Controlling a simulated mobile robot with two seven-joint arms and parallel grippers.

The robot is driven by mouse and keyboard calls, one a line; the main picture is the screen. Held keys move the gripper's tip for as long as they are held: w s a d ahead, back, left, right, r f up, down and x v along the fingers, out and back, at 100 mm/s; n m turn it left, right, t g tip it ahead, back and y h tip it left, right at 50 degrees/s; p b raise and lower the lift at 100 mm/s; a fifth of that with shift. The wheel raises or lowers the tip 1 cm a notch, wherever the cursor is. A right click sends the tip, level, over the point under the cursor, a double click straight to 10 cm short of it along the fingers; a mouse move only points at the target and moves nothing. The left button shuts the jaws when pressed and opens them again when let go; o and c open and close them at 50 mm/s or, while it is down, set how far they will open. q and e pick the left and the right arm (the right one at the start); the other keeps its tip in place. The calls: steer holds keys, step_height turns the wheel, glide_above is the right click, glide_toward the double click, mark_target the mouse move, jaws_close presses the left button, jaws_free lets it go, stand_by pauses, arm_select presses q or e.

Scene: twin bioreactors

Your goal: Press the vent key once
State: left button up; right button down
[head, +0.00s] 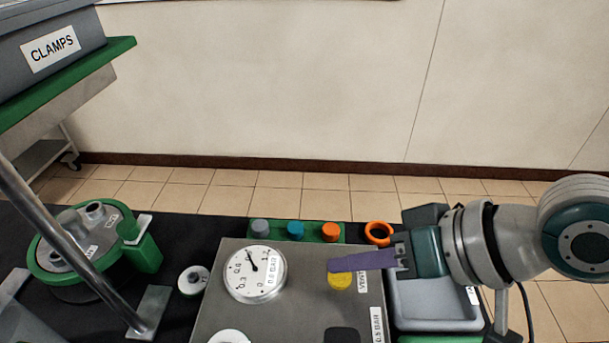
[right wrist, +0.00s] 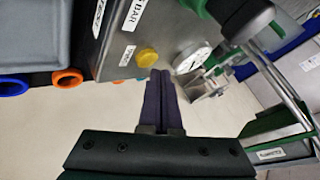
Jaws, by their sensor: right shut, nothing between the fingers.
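The yellow vent key (head: 340,282) is a round button on the grey panel (head: 308,270), beside a label reading VENT (head: 362,281). My right gripper (head: 330,265) comes in from the right, its purple fingers shut and empty. In the head view the fingertips overlap the key's far edge. In the right wrist view the closed fingertips (right wrist: 160,72) end close beside the yellow key (right wrist: 148,57). I cannot tell whether they touch it. My left gripper is not in view.
A dial gauge (head: 255,273) sits left of the key. A green rack (head: 300,231) with grey, blue and orange caps stands behind the panel. An orange ring (head: 378,233) and a grey tray (head: 432,300) are near my right arm. A green-rimmed vessel (head: 82,243) stands left.

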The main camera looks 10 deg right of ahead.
steer(key=shift+f, duration=0.35)
steer(key=shift+f+b, duration=0.4)
steer(key=shift+b, duration=0.05)
stand_by(0.4)
steer(key=shift+r, duration=0.1)
steer(key=shift+r+p, duration=0.8)
steer(key=shift+p, duration=0.15)
